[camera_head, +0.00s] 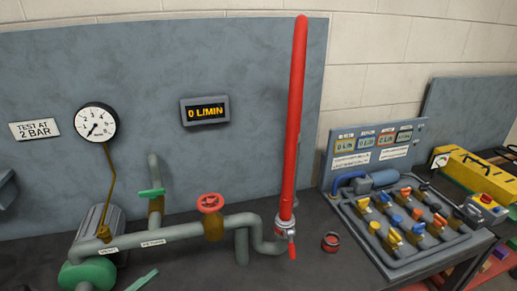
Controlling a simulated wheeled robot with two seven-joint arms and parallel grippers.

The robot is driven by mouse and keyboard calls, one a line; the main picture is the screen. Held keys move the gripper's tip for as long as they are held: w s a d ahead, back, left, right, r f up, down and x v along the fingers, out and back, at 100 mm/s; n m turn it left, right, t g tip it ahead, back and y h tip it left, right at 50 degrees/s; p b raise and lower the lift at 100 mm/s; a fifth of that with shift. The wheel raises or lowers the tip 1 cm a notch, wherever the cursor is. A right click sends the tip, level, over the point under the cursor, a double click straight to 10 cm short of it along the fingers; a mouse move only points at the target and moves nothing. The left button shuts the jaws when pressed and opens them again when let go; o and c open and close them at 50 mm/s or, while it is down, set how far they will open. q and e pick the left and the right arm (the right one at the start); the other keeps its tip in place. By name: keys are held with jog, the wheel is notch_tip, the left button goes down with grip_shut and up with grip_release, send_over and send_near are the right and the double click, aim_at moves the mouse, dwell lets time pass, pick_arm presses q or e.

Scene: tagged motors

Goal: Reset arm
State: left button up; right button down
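Neither of my grippers shows in the head view, so I cannot see whether they are open or holding anything. No tagged motor that I can identify by a tag is in view. A green and grey pump-like unit (100,222) stands at the lower left of the bench, joined to grey pipes (180,231).
A gauge (96,122), a "0 L/MIN" display (205,110) and a "TEST AT 2 BAR" sign (34,129) are on the back panel (250,60). A red handwheel (210,203) tops the pipe. A valve manifold (410,262) and yellow case (470,170) stand right.

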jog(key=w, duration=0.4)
pick_arm(q)
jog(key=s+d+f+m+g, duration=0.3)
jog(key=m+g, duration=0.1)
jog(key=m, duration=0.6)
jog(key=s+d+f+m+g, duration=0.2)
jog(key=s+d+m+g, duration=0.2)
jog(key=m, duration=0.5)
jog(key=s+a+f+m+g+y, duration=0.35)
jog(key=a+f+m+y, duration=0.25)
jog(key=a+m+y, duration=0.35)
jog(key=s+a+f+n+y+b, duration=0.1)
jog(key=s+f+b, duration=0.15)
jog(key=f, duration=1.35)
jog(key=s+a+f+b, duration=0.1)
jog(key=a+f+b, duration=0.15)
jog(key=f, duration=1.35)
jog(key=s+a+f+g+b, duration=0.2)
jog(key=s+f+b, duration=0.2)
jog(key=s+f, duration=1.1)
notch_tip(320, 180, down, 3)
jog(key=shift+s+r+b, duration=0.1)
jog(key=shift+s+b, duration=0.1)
jog(key=shift+b, duration=0.1)
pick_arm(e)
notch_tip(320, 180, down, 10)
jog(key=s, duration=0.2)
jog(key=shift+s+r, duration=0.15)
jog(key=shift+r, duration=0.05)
